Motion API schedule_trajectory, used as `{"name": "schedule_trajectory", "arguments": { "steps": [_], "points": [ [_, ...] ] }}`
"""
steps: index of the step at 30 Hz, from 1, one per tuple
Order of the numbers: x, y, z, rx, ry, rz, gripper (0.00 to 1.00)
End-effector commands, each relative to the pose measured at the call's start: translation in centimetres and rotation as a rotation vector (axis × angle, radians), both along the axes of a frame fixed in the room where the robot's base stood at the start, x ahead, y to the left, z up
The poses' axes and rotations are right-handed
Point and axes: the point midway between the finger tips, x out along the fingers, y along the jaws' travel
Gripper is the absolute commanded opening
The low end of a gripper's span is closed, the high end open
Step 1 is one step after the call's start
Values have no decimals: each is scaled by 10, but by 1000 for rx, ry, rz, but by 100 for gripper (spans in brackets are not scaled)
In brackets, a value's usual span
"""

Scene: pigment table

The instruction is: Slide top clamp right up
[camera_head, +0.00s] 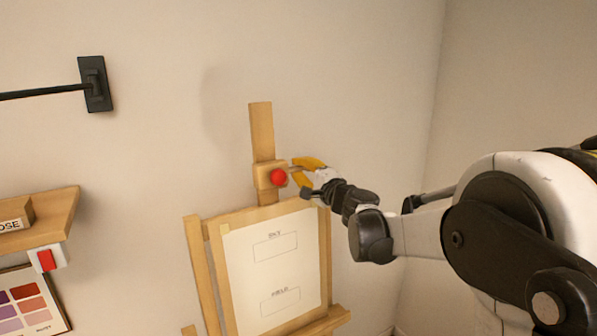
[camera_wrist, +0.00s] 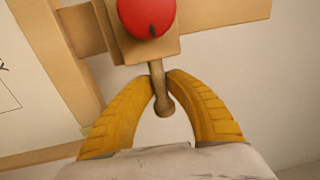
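The top clamp (camera_head: 263,170) is a wooden block on the easel's upright mast (camera_head: 261,130), with a red knob (camera_head: 278,177) on its front. It sits just above the top edge of the board. In the wrist view the clamp block (camera_wrist: 150,47) and red knob (camera_wrist: 147,14) are at the top, partly cut off. A small wooden peg (camera_wrist: 162,100) with a rounded end sticks out of the clamp towards me. My gripper (camera_head: 296,171) is at the clamp's right side. In the wrist view its yellow fingertips (camera_wrist: 160,78) close in on the peg from both sides and appear to touch it.
The easel holds a white sheet (camera_head: 277,265) marked with two labelled boxes. A shelf (camera_head: 40,222) with a red switch (camera_head: 46,260) below it and a colour chart (camera_head: 28,303) are at the left. A black bar (camera_head: 45,93) is mounted above. The mast above the clamp is clear.

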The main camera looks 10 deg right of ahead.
Motion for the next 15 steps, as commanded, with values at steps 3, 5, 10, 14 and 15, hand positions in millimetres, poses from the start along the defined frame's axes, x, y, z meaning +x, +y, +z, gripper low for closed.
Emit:
{"name": "schedule_trajectory", "arguments": {
  "steps": [3,5,10,14,15],
  "points": [
    [0,0,0,0,0,0,25],
    [0,0,0,0,0,0,25],
    [-2,-1,0,0,0,0,25],
    [-14,-5,-1,0,0,-1,25],
    [-21,-8,-1,0,0,-1,25]
  ]
}}
